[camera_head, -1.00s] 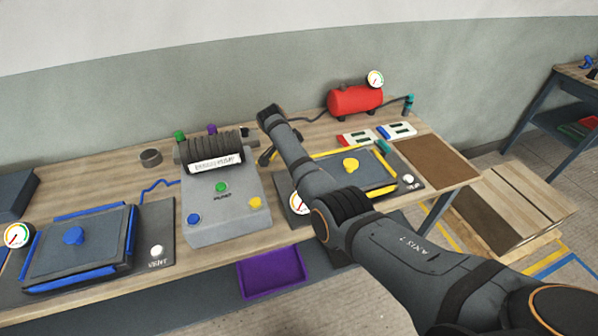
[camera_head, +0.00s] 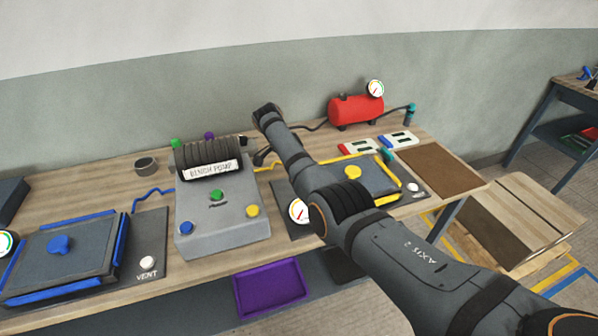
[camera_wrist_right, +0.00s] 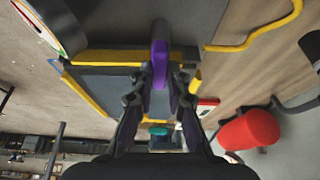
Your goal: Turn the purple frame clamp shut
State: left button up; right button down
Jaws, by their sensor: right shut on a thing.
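The purple frame clamp (camera_wrist_right: 160,62) is a purple bar at the edge of a dark mould with yellow edge strips (camera_wrist_right: 100,82) in the right wrist view. My right gripper (camera_wrist_right: 160,80) is shut on it, with a finger on each side. In the head view my right forearm covers the left side of this mould (camera_head: 368,172), so the clamp and the fingertips are hidden there. I cannot tell how far the clamp is turned. My left gripper is not in view.
A red tank (camera_head: 355,110) stands behind the yellow-edged mould. The grey bench pump (camera_head: 222,225) is left of my forearm, and a blue-edged mould (camera_head: 90,262) is further left. A purple tray (camera_head: 270,288) lies below the bench.

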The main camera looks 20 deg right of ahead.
jog(key=c, duration=1.3)
grip_release()
jog(key=shift+r, duration=0.1)
jog(key=v, duration=1.1)
jog(key=shift+a+r, duration=0.1)
jog(key=shift+r, duration=0.3)
